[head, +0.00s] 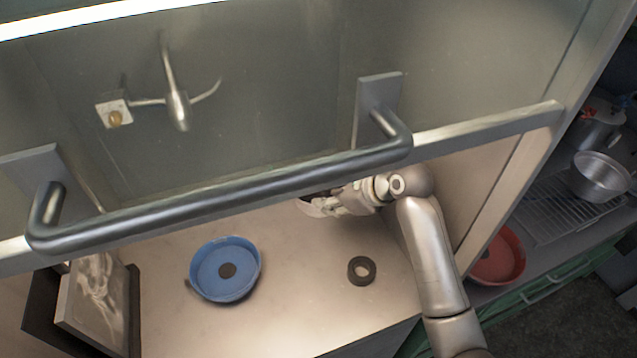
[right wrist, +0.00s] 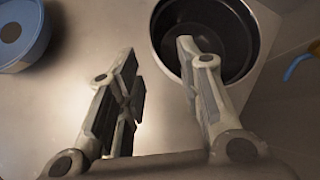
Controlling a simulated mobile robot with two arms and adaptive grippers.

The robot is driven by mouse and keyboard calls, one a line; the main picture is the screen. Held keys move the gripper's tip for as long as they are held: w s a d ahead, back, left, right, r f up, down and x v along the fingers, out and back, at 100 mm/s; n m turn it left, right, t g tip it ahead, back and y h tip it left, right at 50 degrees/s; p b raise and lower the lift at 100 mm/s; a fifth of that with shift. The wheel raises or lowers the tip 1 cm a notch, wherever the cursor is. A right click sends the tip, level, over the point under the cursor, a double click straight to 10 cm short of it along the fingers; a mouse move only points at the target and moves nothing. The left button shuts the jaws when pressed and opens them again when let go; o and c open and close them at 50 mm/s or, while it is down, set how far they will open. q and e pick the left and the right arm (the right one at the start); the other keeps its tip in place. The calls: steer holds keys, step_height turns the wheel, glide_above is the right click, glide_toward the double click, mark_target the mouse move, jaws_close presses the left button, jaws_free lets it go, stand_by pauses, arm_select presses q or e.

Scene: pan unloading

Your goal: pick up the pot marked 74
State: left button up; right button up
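A round, dark-lined pot with a pale metal rim (right wrist: 243,28) is in the upper right of the right wrist view. No number is readable on it, so I cannot tell whether it is the pot marked 74. My right gripper (right wrist: 158,52) is open and empty. Its right finger overlaps the pot's opening in the picture, and its left finger is outside the pot's left edge. I cannot tell whether a finger touches the pot. In the head view the right gripper (head: 318,204) is below the long handle, and the pot is mostly hidden there. My left gripper is not in view.
A glass front panel with a thick bar handle (head: 230,198) crosses above the work surface. A blue round pan (head: 207,283) and a dark ring (head: 361,270) lie on the surface. A framed picture (head: 92,305) stands left. A red bowl (head: 500,262) and metal pot (head: 600,178) are outside, right.

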mark_target(305, 204)
steer(key=shift+w+a+f, duration=0.25)
steer(key=shift+a+f, duration=0.35)
steer(key=shift+a, duration=0.05)
steer(key=shift+w+a+f, duration=0.2)
steer(key=shift+a+f, duration=0.4)
steer(key=shift+w+f, duration=0.2)
steer(key=p+x, duration=0.1)
steer(key=x, duration=0.1)
steer(key=shift+w+a+f, duration=0.15)
steer(key=shift+w+f, duration=0.1)
steer(key=shift+p+x, duration=0.3)
steer(key=shift+x, duration=0.65)
steer(key=shift+w+a+f, duration=0.2)
steer(key=shift+f, duration=0.1)
jaws_close()
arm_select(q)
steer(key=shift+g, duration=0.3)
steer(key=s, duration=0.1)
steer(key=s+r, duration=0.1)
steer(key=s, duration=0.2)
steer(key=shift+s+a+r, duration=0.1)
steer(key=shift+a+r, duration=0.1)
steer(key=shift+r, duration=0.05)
